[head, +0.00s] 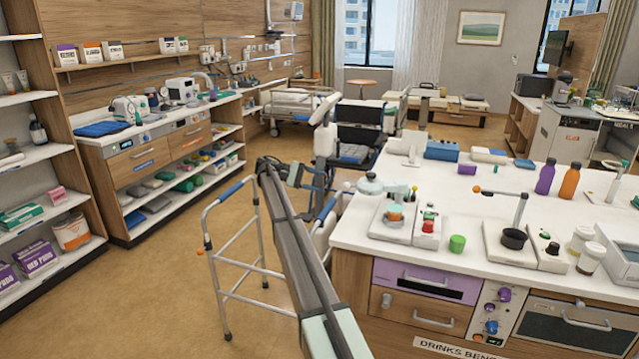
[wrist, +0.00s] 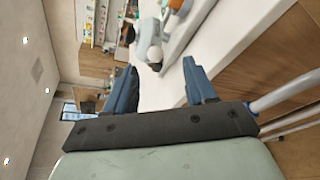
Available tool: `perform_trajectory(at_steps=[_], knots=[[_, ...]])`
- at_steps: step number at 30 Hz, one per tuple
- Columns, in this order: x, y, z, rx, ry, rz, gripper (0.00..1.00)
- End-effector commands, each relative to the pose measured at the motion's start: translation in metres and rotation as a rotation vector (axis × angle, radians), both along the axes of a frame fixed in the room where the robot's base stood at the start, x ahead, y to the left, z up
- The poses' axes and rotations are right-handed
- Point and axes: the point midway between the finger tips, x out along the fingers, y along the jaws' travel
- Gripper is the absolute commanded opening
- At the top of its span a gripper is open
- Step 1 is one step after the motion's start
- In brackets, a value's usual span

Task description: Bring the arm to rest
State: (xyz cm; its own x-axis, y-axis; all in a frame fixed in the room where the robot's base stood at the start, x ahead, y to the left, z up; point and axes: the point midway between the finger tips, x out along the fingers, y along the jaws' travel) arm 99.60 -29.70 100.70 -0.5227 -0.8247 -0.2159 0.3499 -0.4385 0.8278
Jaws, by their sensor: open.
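My arm stretches from the bottom middle of the head view up and away, beside the left end of the white-topped drinks bench (head: 365,240). My gripper (head: 296,174) is at its far end, small and dark in that view. In the wrist view my gripper (wrist: 159,67) shows two blue fingers spread apart with nothing held between them. Past the fingers is the bench edge, with a white rounded appliance (wrist: 150,45) on top, apart from the fingers.
A walking frame (head: 255,265) with blue grips stands close beside my arm; its tubes show in the wrist view (wrist: 290,95). A dark wheelchair (head: 355,135) is beyond the gripper. A shelf unit (head: 50,180) lines the left, with clear floor (head: 165,280) between.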

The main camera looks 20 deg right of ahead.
Motion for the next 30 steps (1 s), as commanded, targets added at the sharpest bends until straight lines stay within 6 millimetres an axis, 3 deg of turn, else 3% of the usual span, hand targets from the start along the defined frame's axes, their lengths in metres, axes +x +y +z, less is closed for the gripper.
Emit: perform_trajectory(at_steps=[10, 14, 17, 20, 24, 30], knots=[[-0.001, 0.000, -0.001, 0.001, -0.001, 0.002, 0.55], [-0.014, 0.005, -0.017, 0.028, -0.010, 0.022, 0.55], [-0.038, 0.016, -0.050, 0.085, -0.030, 0.062, 0.55], [-0.071, 0.031, -0.096, 0.171, -0.068, 0.113, 0.55], [-0.120, 0.060, -0.162, 0.311, -0.136, 0.175, 0.55], [-0.196, 0.110, -0.245, 0.521, -0.255, 0.224, 0.55]])
